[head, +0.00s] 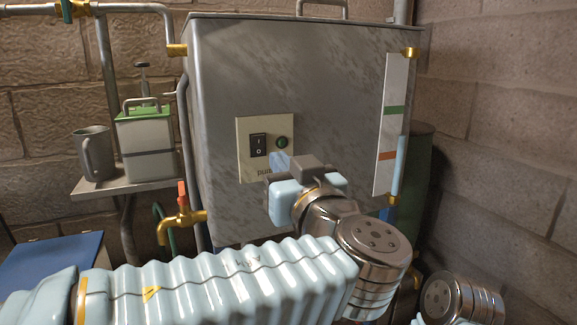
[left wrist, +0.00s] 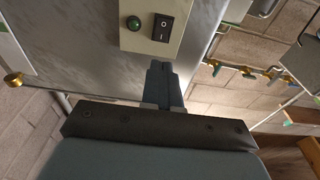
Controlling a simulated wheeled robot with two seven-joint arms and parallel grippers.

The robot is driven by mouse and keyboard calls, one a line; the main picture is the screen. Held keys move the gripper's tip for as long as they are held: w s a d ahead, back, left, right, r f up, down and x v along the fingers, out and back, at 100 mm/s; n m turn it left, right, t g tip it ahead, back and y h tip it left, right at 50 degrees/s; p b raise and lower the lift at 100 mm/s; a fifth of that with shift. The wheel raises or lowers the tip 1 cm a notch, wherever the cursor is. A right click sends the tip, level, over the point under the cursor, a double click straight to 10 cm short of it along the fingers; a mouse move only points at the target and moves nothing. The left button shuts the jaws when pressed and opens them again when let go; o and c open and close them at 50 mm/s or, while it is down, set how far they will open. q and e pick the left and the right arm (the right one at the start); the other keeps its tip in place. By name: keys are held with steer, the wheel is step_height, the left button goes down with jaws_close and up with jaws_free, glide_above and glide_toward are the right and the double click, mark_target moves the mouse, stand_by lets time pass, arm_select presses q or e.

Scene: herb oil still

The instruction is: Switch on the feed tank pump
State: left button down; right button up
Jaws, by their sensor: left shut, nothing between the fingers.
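The feed tank (head: 330,90) is a large grey metal box. Its front carries a cream panel (head: 245,170) with a black rocker switch (head: 258,145) marked I and O, and a dark green lamp (head: 282,143) beside it. The label below is partly covered by my gripper. My left gripper (head: 280,162) is shut and empty, in front of the panel's lower right, below the lamp. In the left wrist view, the shut fingertips (left wrist: 160,66) point at the panel's lower edge, with the switch (left wrist: 163,27) and lamp (left wrist: 133,23) beyond them. I cannot tell which way the rocker is tipped.
A level gauge (head: 394,125) with a clear tube runs down the tank's right side. A brass tap (head: 180,214) with a red handle juts out at lower left. A shelf (head: 130,187) at left holds a grey mug (head: 95,153) and a green-topped can (head: 146,140).

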mark_target(259, 137)
arm_select(q)
steer(key=p+x, duration=0.2)
steer(key=x, duration=0.6)
steer(key=shift+w+a+r+p, duration=0.1)
steer(key=shift+w+p, duration=0.2)
arm_select(e)
step_height(259, 137, up, 3)
steer(key=shift+r, duration=0.15)
